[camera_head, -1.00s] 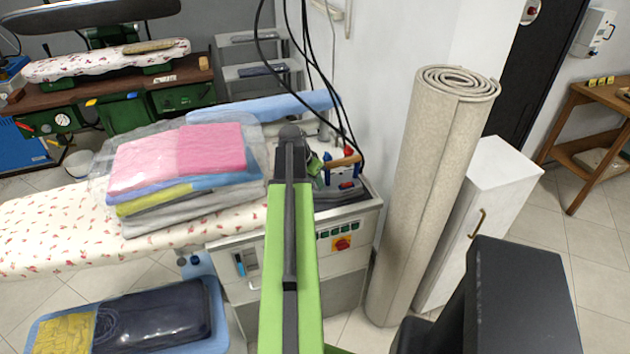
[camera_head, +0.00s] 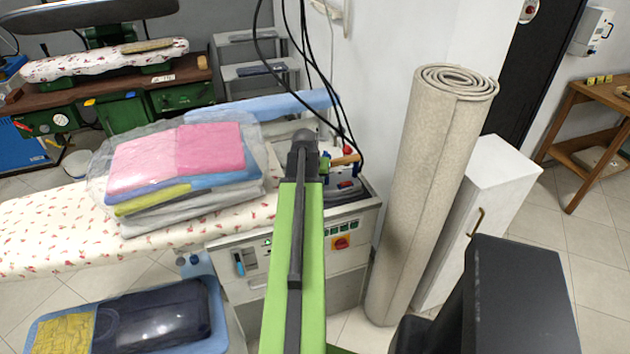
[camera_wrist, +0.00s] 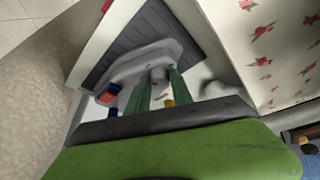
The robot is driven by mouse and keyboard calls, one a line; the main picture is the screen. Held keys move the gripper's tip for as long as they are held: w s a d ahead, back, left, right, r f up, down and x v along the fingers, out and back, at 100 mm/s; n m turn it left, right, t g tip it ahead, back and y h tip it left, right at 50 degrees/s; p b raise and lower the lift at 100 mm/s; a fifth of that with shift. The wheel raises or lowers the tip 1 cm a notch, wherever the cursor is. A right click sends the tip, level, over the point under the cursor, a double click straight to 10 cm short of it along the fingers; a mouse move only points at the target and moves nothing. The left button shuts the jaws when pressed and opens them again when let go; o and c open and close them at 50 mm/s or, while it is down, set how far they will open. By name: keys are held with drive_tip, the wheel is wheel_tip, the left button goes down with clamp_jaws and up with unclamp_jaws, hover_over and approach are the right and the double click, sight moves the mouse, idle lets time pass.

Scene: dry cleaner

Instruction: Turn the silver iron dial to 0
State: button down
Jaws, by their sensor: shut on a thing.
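The silver iron (camera_head: 346,184) rests on the ironing unit just right of my arm in the head view. It has a wooden handle (camera_head: 347,159) and a red and blue part on its body. The wrist view shows the iron's pale grey body (camera_wrist: 132,67) on a dark ridged pad, with the red and blue part (camera_wrist: 108,93) at left. My gripper (camera_wrist: 160,80) has its two green fingers closed around a small grey dial (camera_wrist: 158,75) on the iron. The dial's marks are too small to read. In the head view my arm hides most of the gripper.
Bagged folded clothes (camera_head: 180,170) lie on the flowered ironing board (camera_head: 50,235) at left. Black cables (camera_head: 320,80) hang down by the iron. A rolled carpet (camera_head: 430,200) and a white cabinet (camera_head: 490,200) stand close on the right. A blue bin (camera_head: 215,325) sits below.

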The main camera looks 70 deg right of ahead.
drive_tip(key=c, duration=1.1)
unclamp_jaws()
